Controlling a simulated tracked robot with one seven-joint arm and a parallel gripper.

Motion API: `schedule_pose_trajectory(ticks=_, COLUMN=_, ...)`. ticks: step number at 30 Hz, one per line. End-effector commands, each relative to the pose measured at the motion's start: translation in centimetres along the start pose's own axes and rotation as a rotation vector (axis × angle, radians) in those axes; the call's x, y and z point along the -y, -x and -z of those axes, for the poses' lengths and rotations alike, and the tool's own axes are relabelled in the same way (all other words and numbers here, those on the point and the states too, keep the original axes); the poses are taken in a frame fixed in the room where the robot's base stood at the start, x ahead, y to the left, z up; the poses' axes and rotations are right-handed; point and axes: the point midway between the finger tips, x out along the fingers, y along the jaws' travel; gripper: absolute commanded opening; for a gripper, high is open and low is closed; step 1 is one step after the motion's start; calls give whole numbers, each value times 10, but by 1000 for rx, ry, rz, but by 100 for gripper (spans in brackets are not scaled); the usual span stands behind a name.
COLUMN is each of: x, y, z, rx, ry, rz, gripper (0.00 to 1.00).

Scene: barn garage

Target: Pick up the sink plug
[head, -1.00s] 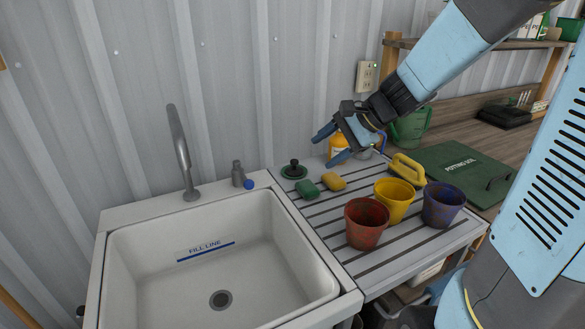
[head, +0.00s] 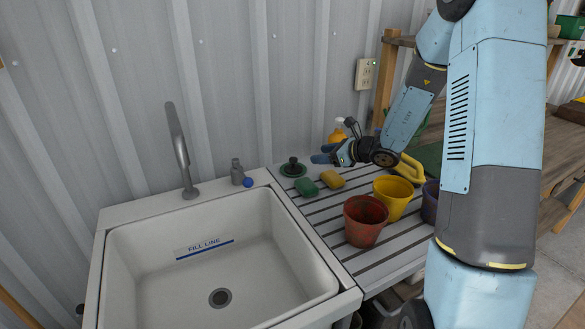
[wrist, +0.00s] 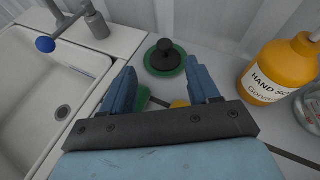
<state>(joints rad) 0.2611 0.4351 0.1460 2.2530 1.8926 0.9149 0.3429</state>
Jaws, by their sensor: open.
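The sink plug (head: 293,167) is a green disc with a black knob. It lies on the slatted drainboard (head: 334,213) near the wall, at the back right of the sink. In the wrist view the plug (wrist: 165,60) sits just beyond and between my fingertips. My gripper (head: 326,153) is open, its blue fingers low over the drainboard to the right of the plug and pointing left toward it. In the wrist view the gap between the fingers (wrist: 160,82) is empty, and the plug is not touched as far as I can see.
Green (head: 306,187) and yellow (head: 331,179) sponges lie in front of the plug. A soap bottle (wrist: 281,68) stands close at the right of my fingers. Red (head: 365,221) and yellow (head: 394,197) cups stand nearer. The sink basin (head: 150,270) is open at left.

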Motion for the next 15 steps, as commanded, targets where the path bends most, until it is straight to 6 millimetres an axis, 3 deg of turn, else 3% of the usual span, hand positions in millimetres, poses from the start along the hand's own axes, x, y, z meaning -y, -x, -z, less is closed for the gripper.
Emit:
schedule_pose_trajectory(ticks=8, x=10, y=-17, z=11, rx=6, ry=-62, rz=29, gripper=60)
schedule_pose_trajectory(ticks=15, x=9, y=-59, z=11, rx=5, ry=-61, rz=27, gripper=60)
